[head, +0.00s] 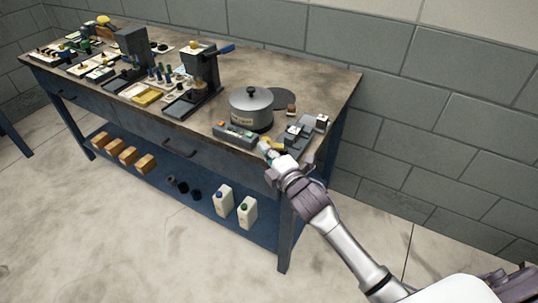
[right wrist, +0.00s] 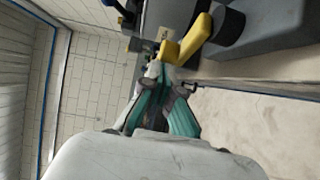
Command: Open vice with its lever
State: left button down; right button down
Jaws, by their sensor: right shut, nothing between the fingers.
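A small dark grey vice (head: 296,135) sits at the right front corner of the bench top. A yellow lever (right wrist: 190,42) shows large in the right wrist view, bent at an angle, beside a dark round part. In the head view only a little yellow shows, next to my fingers. My right gripper (head: 265,148) is at the bench's front edge, just in front of the vice. Its fingers are shut and empty, and the tips (right wrist: 154,70) are right by the lever's near end. I cannot tell whether they touch it. My left gripper is not in view.
A grey lidded pot (head: 251,108) and a grey control box (head: 235,134) stand left of the vice, with a dark round disc (head: 282,98) behind. A lever press (head: 204,70) and several small parts fill the left. The back right bench top is clear.

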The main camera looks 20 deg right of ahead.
aim_at(264, 138)
jog(key=w+m+h, duration=0.1)
jog(key=h, duration=0.1)
jog(key=w+m+h+b, duration=0.1)
jog(key=h, duration=0.1)
jog(key=shift+w+d+m, duration=0.1)
jog(key=shift+w+m, duration=0.2)
jog(key=shift+w, duration=0.05)
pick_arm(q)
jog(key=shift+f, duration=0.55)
pick_arm(e)
jog(key=shift+w+d, duration=0.4)
jog(key=shift+w, duration=0.4)
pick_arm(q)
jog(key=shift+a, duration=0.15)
pick_arm(e)
jog(key=shift+f, duration=0.1)
dwell(0.4)
